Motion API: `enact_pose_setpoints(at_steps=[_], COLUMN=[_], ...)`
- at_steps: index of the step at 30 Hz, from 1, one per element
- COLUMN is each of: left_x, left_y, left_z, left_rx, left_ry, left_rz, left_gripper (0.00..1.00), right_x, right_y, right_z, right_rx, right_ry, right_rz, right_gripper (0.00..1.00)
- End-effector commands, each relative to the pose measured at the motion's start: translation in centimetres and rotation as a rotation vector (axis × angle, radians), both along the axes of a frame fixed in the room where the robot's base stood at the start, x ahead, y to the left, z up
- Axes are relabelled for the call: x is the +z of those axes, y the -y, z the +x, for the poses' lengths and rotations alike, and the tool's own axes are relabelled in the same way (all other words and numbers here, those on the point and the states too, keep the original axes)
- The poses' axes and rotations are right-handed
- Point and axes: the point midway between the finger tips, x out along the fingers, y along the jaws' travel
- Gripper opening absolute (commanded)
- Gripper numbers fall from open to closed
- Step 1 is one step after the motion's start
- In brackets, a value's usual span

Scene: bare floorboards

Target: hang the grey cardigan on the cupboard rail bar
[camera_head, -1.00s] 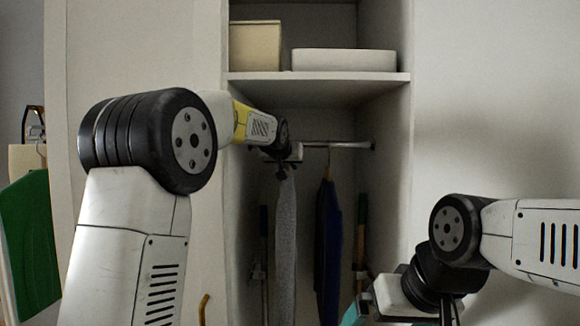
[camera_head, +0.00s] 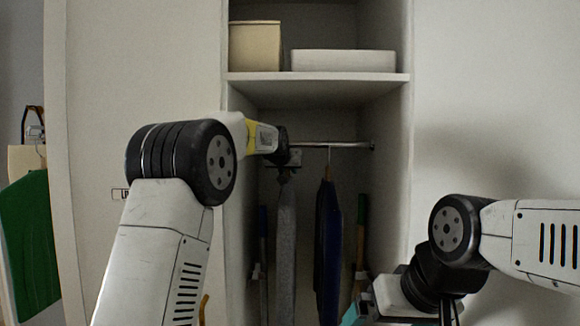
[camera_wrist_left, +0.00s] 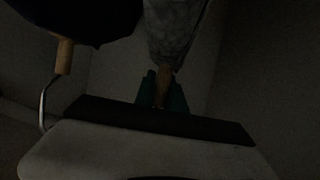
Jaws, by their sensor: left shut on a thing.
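The grey cardigan (camera_head: 286,255) hangs inside the cupboard below my left gripper (camera_head: 286,168). That gripper is shut on the cardigan's hanger, whose wooden part (camera_wrist_left: 164,82) shows in the left wrist view under the grey cloth (camera_wrist_left: 174,30). The rail bar (camera_head: 345,145) crosses the cupboard under the shelf, and its left part is hidden behind my left wrist. The gripper is just below the bar's level. I cannot tell whether the hanger's hook touches the bar.
A dark blue garment (camera_head: 328,240) hangs on the bar just right of the cardigan. The shelf (camera_head: 320,78) above holds a beige box (camera_head: 255,45) and a white box (camera_head: 343,60). Long handles stand at both cupboard sides. A green item (camera_head: 30,245) is at far left.

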Motion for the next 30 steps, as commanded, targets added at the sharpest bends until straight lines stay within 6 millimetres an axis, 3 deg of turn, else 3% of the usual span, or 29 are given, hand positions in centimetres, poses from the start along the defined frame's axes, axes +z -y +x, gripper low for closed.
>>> enact_pose_setpoints(at_steps=[14, 15, 19, 30], left_x=[-0.42, -0.42, -0.47, -0.36], left_y=[-0.03, -0.03, -0.03, -0.11], left_z=[-0.04, -0.04, -0.05, -0.51], left_rx=[0.000, 0.000, 0.000, 0.000], left_ry=[0.004, 0.004, 0.004, 0.001], left_rz=[-0.001, -0.001, -0.001, 0.000], left_gripper=[0.00, 0.17, 0.40, 0.40], right_x=[0.00, 0.00, 0.00, 0.00], right_y=[0.00, 0.00, 0.00, 0.00], right_z=[0.00, 0.00, 0.00, 0.00], right_rx=[0.000, 0.000, 0.000, 0.000], right_ry=[0.000, 0.000, 0.000, 0.000], right_rz=[0.000, 0.000, 0.000, 0.000], right_gripper=[1.00, 1.00, 1.00, 1.00])
